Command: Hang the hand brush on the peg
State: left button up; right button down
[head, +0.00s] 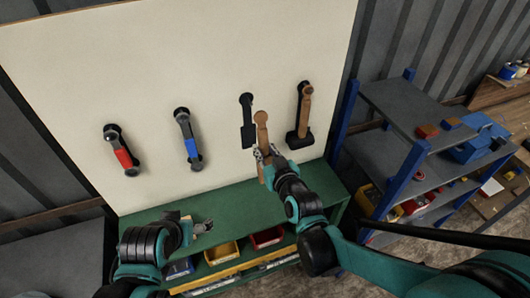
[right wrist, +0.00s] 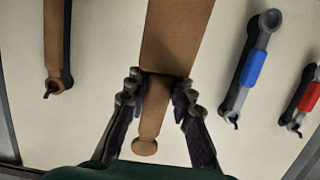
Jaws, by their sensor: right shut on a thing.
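The hand brush (head: 262,132) is light brown, with its handle pointing up in front of the pegboard panel.
On the white board (head: 215,80) hang a red-handled tool (head: 123,157), a blue-handled tool (head: 191,148) and a wooden-handled hammer (head: 304,110) close right of the brush. The green bench (head: 160,212) stands below, with bins under it. A blue-posted shelf (head: 398,105) stands right.

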jog(key=x, duration=0.2)
jog(key=shift+w+a, duration=0.1)
jog(key=shift+w, duration=0.2)
pick_arm(q)
jog(key=shift+w+f+b, duration=0.15)
jog(key=shift+f+b, duration=0.5)
jog(key=shift+f, duration=0.05)
jog(key=shift+w+f+b, duration=0.15)
jog(key=shift+f+b, duration=0.45)
jog(key=shift+f, duration=0.1)
pick_arm(e)
jog(key=shift+x, duration=3.85)
jog(key=c, duration=1.2)
grip_release()
jog(key=v, duration=1.2)
jog(key=shift+r, duration=0.1)
